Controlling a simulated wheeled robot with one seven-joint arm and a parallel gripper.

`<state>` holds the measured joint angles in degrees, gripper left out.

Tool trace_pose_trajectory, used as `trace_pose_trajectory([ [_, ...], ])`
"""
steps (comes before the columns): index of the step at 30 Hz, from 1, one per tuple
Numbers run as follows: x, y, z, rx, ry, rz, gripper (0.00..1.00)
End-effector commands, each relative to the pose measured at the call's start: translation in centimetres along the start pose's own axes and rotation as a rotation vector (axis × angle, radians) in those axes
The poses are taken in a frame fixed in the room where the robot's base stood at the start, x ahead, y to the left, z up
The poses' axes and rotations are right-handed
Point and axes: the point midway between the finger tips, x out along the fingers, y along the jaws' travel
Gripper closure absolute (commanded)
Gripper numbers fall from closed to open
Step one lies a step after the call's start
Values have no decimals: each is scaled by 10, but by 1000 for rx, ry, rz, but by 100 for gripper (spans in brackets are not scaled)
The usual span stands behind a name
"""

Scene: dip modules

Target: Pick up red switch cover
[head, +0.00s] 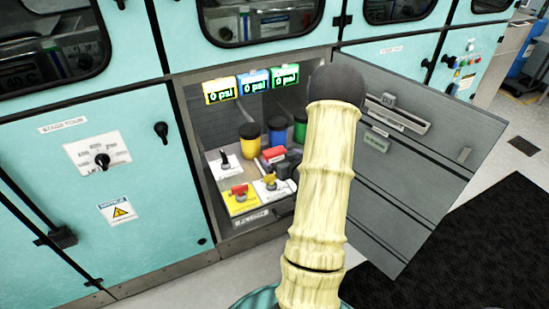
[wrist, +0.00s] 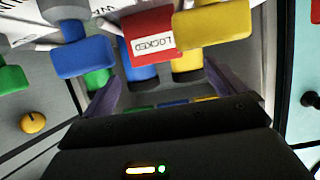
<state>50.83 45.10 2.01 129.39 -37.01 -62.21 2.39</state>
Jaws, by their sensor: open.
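The red switch cover (wrist: 149,38) has a white label reading LOCKED, upside down in the wrist view. It shows small in the head view as a red piece (head: 274,154) inside the open cabinet bay. My gripper (wrist: 160,72) is open, with one purple-grey finger at each side of the lower middle of the wrist view. The cover lies just beyond and between the fingertips; I see no grip on it. In the head view my pale arm hides most of the gripper.
A yellow block (wrist: 212,24) sits close to the cover's right, and a blue block (wrist: 82,56) stands to its left in the wrist view. In the head view, coloured cylinders (head: 249,142) stand behind, and the open grey door (head: 425,160) is to the right.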

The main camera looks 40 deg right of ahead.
Motion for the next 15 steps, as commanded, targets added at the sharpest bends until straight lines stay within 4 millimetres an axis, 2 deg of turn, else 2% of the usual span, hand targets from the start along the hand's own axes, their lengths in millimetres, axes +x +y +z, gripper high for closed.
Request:
trace_pose_trajectory([
  [3, 22, -1, 0, -1, 0, -2, 4],
  [6, 35, 0, 0, -1, 1, 0, 4],
  [15, 41, 0, 0, 0, 0, 0, 4],
])
